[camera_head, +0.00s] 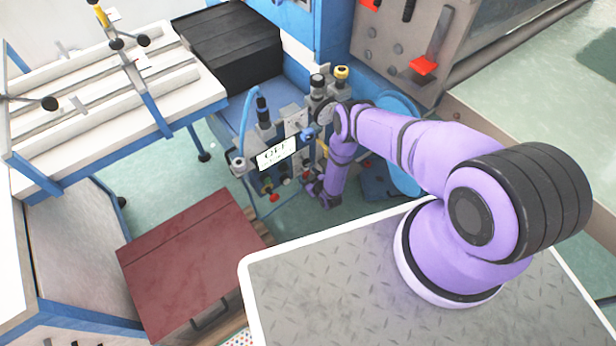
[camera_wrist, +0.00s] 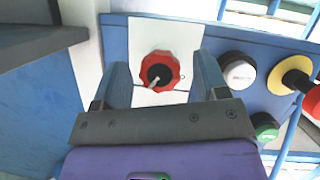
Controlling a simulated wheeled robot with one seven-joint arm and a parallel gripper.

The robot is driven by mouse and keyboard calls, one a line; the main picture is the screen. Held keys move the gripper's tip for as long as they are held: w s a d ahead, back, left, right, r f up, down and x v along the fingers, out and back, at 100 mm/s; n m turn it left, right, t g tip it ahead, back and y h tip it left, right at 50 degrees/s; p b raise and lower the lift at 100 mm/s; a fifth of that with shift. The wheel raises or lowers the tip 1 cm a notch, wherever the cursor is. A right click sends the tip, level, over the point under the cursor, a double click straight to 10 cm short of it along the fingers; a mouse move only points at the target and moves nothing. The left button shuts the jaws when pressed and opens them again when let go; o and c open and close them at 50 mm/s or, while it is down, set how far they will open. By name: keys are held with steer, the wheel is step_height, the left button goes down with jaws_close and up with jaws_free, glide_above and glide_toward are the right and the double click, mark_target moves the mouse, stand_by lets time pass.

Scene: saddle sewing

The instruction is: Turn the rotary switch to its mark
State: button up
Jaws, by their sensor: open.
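The rotary switch (camera_wrist: 172,64) is a red scalloped knob with a black centre, mounted on a white plate (camera_wrist: 143,30) on the blue panel. A small light pointer shows at its centre. A short dark line shows on the plate at the knob's lower right; I cannot tell whether it is the mark. My gripper (camera_wrist: 163,76) is open, with one finger on each side of the knob in the wrist view. The fingers look apart from the knob. In the head view, my gripper (camera_head: 312,188) is beside the control panel, and I cannot make out the knob there.
Right of the knob are a white button (camera_wrist: 238,73), a green button (camera_wrist: 265,128) and a red button with yellow collar (camera_wrist: 297,80). In the head view, a display sign (camera_head: 277,154) stands above the panel, and a dark red cabinet (camera_head: 190,260) stands at lower left.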

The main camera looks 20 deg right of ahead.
steer(key=v, duration=1)
